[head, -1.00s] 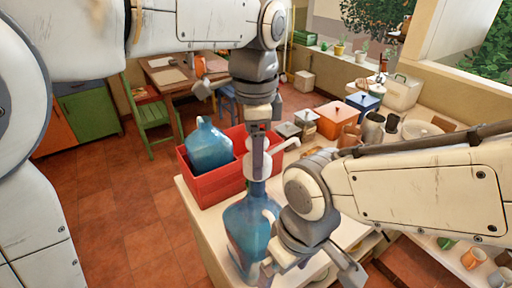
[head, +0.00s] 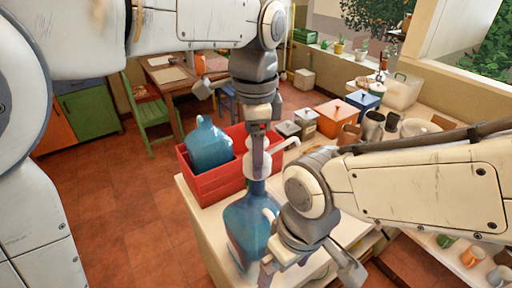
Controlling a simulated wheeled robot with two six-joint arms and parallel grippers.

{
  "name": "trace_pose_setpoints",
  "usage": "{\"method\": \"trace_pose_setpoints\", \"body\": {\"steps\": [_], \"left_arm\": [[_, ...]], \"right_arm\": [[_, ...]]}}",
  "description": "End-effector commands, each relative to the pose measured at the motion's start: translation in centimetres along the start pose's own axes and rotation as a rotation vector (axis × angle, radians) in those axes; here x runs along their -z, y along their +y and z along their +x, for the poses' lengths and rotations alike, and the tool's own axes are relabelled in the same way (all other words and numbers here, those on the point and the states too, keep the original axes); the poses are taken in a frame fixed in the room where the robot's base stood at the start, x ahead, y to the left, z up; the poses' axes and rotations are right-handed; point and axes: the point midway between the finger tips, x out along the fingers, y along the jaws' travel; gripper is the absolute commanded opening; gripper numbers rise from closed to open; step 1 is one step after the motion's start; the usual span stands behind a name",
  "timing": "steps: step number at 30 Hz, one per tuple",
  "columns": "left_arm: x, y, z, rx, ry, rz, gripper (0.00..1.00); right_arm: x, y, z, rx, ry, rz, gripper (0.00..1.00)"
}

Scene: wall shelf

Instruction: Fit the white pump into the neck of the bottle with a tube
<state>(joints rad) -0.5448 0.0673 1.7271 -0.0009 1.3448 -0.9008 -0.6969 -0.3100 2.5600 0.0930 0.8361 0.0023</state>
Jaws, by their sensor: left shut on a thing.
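The white pump (head: 260,171) is upright, with its spout (head: 284,144) pointing right. My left gripper (head: 260,150) comes down from above and is shut on the pump. The blue translucent bottle (head: 246,226) stands upright on the white counter, directly below the pump. The pump's lower end meets the top of the bottle's neck (head: 258,188); I cannot tell whether it is seated. The pump's tube is not distinguishable. My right gripper (head: 310,268) is in front of the bottle's lower right, its fingers spread apart, one overlapping the bottle's lower edge.
A red crate (head: 213,185) behind the bottle holds another blue jug (head: 208,146). Canisters, an orange box (head: 338,116) and a blue box (head: 363,101) stand farther back on the counter. A lower shelf at right holds mugs (head: 473,256). Open floor lies left of the counter.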

Motion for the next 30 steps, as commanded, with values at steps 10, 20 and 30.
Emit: {"method": "trace_pose_setpoints", "body": {"steps": [10,20,30], "left_arm": [[0.0,0.0,0.4,0.000,0.000,0.000,0.05],[0.0,0.0,1.1,0.000,0.000,0.000,0.05],[0.0,0.0,1.2,0.000,0.000,0.000,0.05]], "right_arm": [[0.0,0.0,0.2,0.000,0.000,0.000,1.00],[0.0,0.0,0.6,0.000,0.000,0.000,1.00],[0.0,0.1,0.7,0.000,0.000,0.000,1.00]]}}
